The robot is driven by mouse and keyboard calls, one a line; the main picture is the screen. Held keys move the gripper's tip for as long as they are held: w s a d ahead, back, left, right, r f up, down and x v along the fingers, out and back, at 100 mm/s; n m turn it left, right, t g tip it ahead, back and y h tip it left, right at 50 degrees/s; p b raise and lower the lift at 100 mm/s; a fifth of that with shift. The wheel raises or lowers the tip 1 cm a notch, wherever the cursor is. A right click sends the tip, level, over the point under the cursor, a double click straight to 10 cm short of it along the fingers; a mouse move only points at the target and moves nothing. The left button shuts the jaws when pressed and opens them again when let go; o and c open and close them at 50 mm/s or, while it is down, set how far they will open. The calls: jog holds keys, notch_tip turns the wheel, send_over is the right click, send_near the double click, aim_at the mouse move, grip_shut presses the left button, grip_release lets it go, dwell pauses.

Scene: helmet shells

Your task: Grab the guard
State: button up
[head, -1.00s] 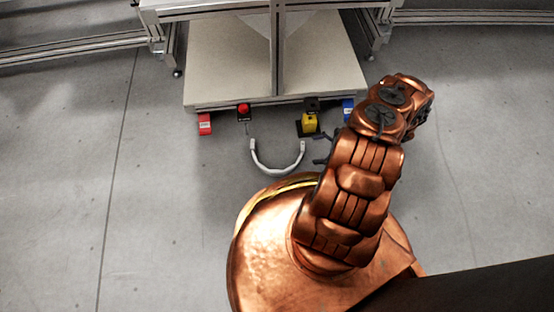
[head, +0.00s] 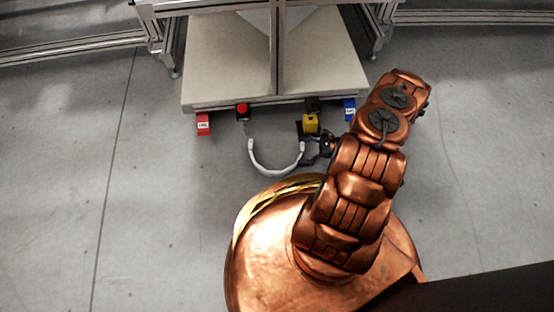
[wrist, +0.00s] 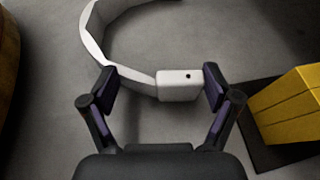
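The guard, a white U-shaped curved band (head: 275,171), lies near the floor in front of the platform in the head view. In the wrist view its curved strap (wrist: 98,38) runs to the upper left, and its blocky end (wrist: 180,86) with a small dark hole is between my fingers. My gripper (wrist: 160,86) is open, with its two dark fingers spread either side of that end. The right finger is very close to the block; I cannot tell whether it touches. In the head view my gripper (head: 312,148) is at the guard's right end, partly hidden by my arm.
A yellow block (head: 310,123) on a dark base stands just behind my gripper, and is close on the right in the wrist view (wrist: 290,105). A red button box (head: 242,111), a red block (head: 203,124) and a blue block (head: 349,109) line the platform's front edge (head: 270,104).

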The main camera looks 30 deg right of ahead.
jog(key=c, duration=1.2)
jog(key=shift+c, duration=0.2)
